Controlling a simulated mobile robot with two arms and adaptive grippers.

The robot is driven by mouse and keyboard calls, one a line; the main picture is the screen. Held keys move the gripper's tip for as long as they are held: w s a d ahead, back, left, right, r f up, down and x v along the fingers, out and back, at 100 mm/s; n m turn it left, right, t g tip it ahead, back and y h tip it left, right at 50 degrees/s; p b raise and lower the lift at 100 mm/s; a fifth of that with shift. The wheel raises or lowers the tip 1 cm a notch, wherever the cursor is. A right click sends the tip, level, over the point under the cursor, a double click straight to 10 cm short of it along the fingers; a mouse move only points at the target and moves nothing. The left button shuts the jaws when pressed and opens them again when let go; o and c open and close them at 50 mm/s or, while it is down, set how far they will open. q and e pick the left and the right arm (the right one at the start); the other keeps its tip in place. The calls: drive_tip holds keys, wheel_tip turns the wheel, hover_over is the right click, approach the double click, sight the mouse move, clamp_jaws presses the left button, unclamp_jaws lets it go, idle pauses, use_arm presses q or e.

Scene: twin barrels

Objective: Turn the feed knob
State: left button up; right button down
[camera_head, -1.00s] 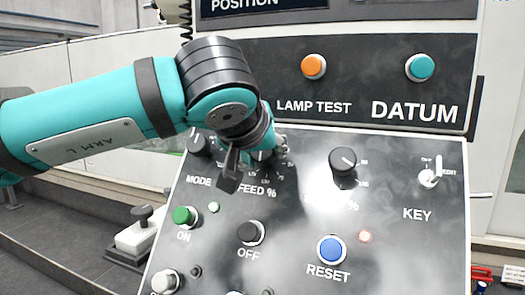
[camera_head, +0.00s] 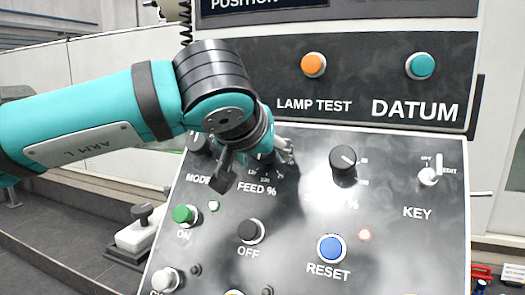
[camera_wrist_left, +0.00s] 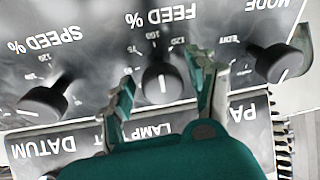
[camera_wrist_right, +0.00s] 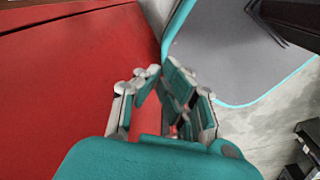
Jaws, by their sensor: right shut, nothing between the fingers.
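The feed knob (camera_wrist_left: 162,84) is a black round knob with a white line, above the "FEED %" lettering on the sloped panel. In the left wrist view, where the lettering is upside down, it sits between the two fingers of my left gripper (camera_wrist_left: 162,88). A gap shows on each side of the knob, so the gripper is open around or just in front of it. In the head view the left gripper (camera_head: 254,164) largely hides the feed knob (camera_head: 265,158). My right gripper (camera_wrist_right: 155,82) is shut and empty, seen only in the right wrist view.
The mode knob (camera_wrist_left: 278,63) and speed knob (camera_wrist_left: 45,100) flank the feed knob. Below are the green ON button (camera_head: 184,215), black OFF button (camera_head: 250,231) and blue RESET button (camera_head: 331,248). A key switch (camera_head: 429,176) is at right. A red surface (camera_wrist_right: 70,90) lies near the right gripper.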

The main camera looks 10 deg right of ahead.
use_arm(q)
drive_tip(key=shift+s+a+r, duration=0.1)
drive_tip(key=shift+r, duration=0.15)
drive_tip(key=v, duration=1.1)
drive_tip(key=shift+s+a, duration=0.15)
drive_tip(key=shift+s, duration=0.05)
